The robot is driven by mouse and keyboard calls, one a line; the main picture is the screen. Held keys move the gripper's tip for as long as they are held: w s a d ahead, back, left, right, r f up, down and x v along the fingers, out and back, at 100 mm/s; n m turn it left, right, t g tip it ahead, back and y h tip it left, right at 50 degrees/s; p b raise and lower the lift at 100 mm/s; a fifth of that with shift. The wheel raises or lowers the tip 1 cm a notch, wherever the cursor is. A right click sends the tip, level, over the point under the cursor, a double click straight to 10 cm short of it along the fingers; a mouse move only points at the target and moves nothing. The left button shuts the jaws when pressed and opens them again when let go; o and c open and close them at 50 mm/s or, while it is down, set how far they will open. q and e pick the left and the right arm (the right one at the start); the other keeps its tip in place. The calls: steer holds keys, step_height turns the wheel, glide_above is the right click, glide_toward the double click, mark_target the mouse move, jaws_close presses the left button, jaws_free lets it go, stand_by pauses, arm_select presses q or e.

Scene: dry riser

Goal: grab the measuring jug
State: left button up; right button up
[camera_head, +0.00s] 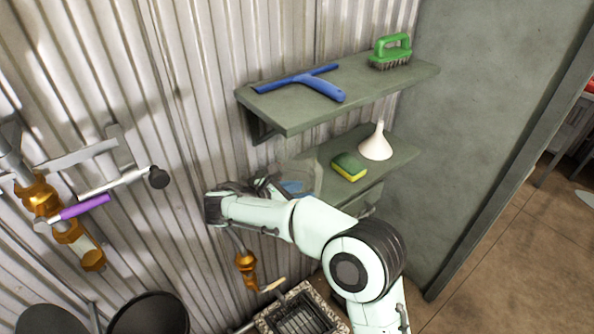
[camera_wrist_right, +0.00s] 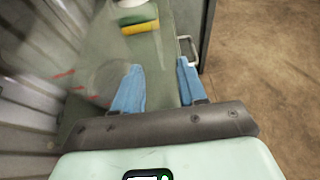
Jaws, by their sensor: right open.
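The measuring jug (camera_head: 300,172) is clear and see-through, at the left end of the lower shelf, partly behind my right gripper in the head view. In the right wrist view the jug (camera_wrist_right: 105,78) shows as a faint round clear shape with red marks to its left. My right gripper (camera_wrist_right: 160,86) has two blue fingers spread apart with nothing visibly held between them. Its left finger overlaps the jug's right edge in that view; I cannot tell whether they touch. In the head view the gripper (camera_head: 291,187) is beside the jug. My left gripper is not in view.
On the lower shelf (camera_head: 400,158) are a yellow-green sponge (camera_head: 349,167) and a white funnel (camera_head: 376,143). The upper shelf (camera_head: 290,112) overhangs it, with a blue squeegee (camera_head: 318,86) and a green brush (camera_head: 391,50). Pipes with brass fittings (camera_head: 40,195) stand left, along the corrugated wall.

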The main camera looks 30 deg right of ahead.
mark_target(318, 195)
steer(key=shift+w+d+f, duration=0.15)
steer(key=shift+d+f, duration=0.1)
steer(key=shift+d, duration=0.25)
steer(key=shift+d+f, duration=0.15)
steer(key=shift+d, duration=0.35)
steer(key=x, duration=0.4)
steer(key=shift+d, duration=0.25)
jaws_close()
